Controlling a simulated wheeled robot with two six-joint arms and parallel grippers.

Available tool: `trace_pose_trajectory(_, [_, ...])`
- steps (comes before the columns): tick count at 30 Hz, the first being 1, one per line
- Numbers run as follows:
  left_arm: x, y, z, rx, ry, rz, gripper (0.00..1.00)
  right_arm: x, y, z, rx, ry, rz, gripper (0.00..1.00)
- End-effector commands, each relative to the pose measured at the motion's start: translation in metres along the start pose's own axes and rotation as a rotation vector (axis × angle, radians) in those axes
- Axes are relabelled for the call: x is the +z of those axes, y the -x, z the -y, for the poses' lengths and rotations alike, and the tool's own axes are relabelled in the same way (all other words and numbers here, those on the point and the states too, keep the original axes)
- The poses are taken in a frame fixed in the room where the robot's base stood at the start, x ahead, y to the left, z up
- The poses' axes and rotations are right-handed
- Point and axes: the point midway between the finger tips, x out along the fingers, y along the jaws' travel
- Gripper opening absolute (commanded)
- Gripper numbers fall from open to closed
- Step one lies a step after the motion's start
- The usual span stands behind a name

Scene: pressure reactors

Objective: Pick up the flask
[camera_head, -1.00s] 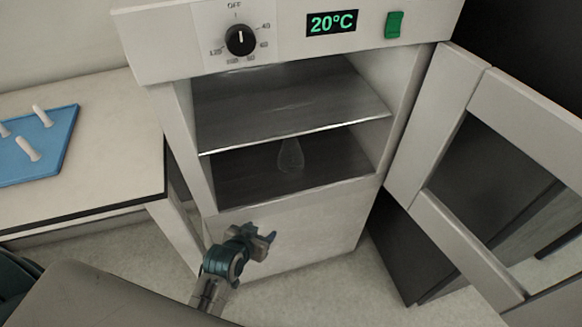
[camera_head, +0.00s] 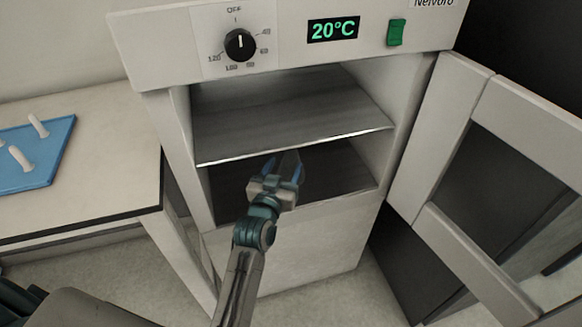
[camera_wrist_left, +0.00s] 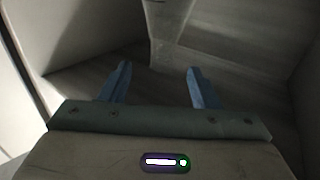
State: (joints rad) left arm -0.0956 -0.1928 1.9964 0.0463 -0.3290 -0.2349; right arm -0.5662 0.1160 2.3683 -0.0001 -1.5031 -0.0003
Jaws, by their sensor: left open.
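The flask (camera_wrist_left: 165,38) is clear glass and very faint. In the left wrist view it stands ahead of my fingertips, roughly in line with the gap between them. In the head view it is mostly hidden behind my left gripper, with only a faint glassy patch (camera_head: 289,161) between the fingers. My left gripper (camera_head: 283,170) is open and empty, its blue fingers reaching into the lower compartment of the oven; its fingers also show in the left wrist view (camera_wrist_left: 158,72). I cannot tell whether the flask's lower part is between the fingers. My right gripper is not in view.
The metal shelf (camera_head: 290,115) lies just above my left gripper. The oven's side walls bound the compartment. The oven door (camera_head: 440,170) stands open at the right. A bench with a blue rack (camera_head: 45,160) is at the left.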

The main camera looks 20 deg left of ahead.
Motion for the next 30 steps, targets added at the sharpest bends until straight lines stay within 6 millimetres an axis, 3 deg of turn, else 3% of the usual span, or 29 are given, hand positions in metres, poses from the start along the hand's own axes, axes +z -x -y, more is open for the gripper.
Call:
trace_pose_trajectory(5, [-0.001,-0.013,0.001,0.000,-0.002,0.000,0.56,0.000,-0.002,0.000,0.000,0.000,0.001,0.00])
trace_pose_trajectory(13, [-0.001,-0.051,0.004,0.000,-0.003,0.001,0.56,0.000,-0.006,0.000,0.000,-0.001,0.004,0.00])
trace_pose_trajectory(22, [0.000,-0.057,0.004,0.000,0.000,0.002,0.56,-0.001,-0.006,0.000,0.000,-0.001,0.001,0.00])
trace_pose_trajectory(23, [0.000,-0.057,0.004,0.000,-0.001,0.002,0.54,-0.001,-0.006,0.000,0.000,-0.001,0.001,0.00])
trace_pose_trajectory(30, [0.000,-0.057,0.004,0.000,-0.001,0.002,0.07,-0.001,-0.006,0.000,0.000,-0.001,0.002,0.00])
